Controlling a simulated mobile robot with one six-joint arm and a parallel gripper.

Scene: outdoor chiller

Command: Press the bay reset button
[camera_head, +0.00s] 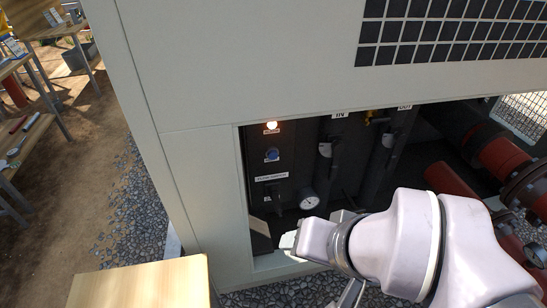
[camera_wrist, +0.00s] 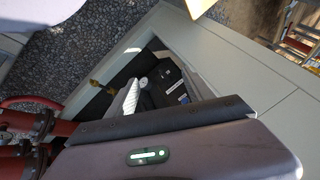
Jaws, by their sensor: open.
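The blue round button (camera_head: 271,154) is on the dark panel inside the open bay of the chiller, below a lit orange-white lamp (camera_head: 271,127) and above a white label (camera_head: 271,177). I cannot tell from the pictures whether the button is pressed in. My gripper (camera_head: 292,240) is at the lower front of the bay opening, below and right of the button and apart from it. It is open, and nothing shows held in it. In the wrist view, a pale ridged finger (camera_wrist: 130,96) shows before the bay; the button is too small to make out surely.
A round gauge (camera_head: 309,201) and dark pipes with valves are right of the panel. Red pipes (camera_head: 503,155) run at the far right. The pale cabinet wall (camera_head: 200,180) frames the bay. A wooden tabletop (camera_head: 145,284) stands at the lower left, with gravel around.

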